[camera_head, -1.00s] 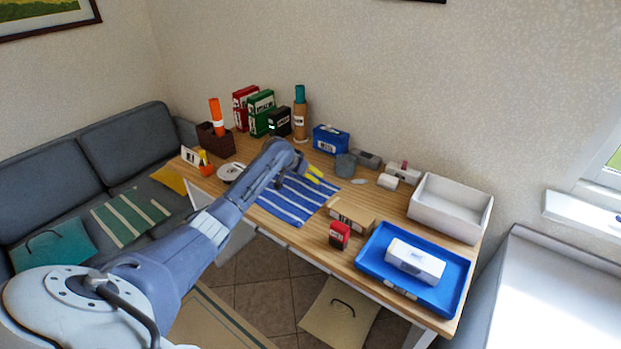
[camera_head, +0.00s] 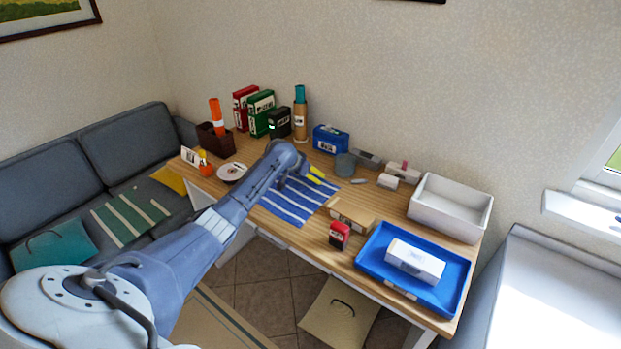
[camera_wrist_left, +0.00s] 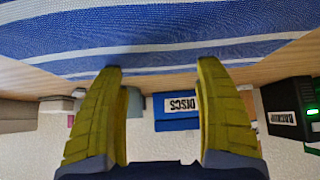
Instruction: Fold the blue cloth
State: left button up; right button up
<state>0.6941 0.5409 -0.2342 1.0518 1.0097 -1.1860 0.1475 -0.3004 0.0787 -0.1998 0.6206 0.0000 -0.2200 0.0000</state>
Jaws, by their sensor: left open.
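The blue cloth with white stripes (camera_head: 300,203) lies spread flat on the wooden desk, partly covered by my left arm in the head view. In the left wrist view the cloth (camera_wrist_left: 150,32) fills the top of the picture, with its edge near the fingertips. My left gripper (camera_head: 317,174) has yellow fingers and is above the cloth's far edge. In the left wrist view the left gripper (camera_wrist_left: 160,72) is open, with nothing between its fingers. Whether the fingertips touch the cloth cannot be told. My right gripper is in neither view.
A blue box (camera_head: 331,139) and a grey cup (camera_head: 345,165) stand behind the cloth. A blue tray (camera_head: 452,290) and a white bin (camera_head: 450,207) are farther right. A disc (camera_head: 232,172) lies left.

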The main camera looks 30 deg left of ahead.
pick_arm(q)
jog(key=shift+s+f, duration=0.2)
jog(key=shift+f, duration=0.2)
grip_shut()
dwell(0.4)
dwell(0.5)
